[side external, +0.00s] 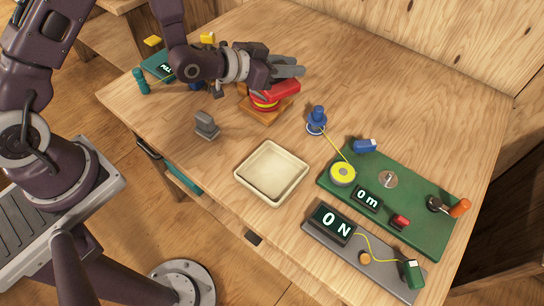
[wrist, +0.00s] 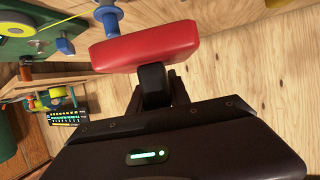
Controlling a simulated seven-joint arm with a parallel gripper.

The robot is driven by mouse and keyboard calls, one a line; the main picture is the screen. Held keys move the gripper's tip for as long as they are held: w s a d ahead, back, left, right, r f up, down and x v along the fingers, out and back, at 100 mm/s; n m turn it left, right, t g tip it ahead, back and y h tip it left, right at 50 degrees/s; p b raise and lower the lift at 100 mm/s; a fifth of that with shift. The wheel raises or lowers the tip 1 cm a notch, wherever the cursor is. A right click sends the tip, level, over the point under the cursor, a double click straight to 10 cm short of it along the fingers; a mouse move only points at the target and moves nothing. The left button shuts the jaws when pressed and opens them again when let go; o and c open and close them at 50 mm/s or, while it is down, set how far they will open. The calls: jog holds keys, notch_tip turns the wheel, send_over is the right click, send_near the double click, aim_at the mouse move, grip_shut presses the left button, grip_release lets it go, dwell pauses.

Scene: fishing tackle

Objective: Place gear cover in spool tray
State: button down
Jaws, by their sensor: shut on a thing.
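The red gear cover (side external: 281,91) is at my gripper (side external: 288,70), over a wooden stand. In the wrist view the red cover (wrist: 145,47) sits just beyond the fingertips, and my gripper (wrist: 155,88) is shut on a dark part beside it. A yellow and red round piece (side external: 264,103) shows under the cover; I cannot tell whether they touch. The spool tray (side external: 246,184), cream, square and shallow, lies empty to the front of the stand.
The wooden stand (side external: 262,113) is below my gripper. A grey block (side external: 206,124) stands left of the tray. A blue spindle (side external: 317,118) and a green board (side external: 430,232) with a yellow reel are to the right. The back right tabletop is clear.

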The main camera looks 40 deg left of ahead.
jog(key=s+d+f+m+g+h, duration=0.2)
jog(key=s+d+m+g+h, duration=0.15)
jog(key=s+d, duration=0.3)
jog(key=m+g+h, duration=0.4)
jog(key=m, duration=0.2)
send_over(286, 178)
notch_tip(286, 178, down, 10)
jog(key=shift+r, duration=0.15)
jog(key=shift+f, duration=0.35)
jog(key=shift+f, duration=0.15)
jog(key=c, duration=1.2)
grip_release()
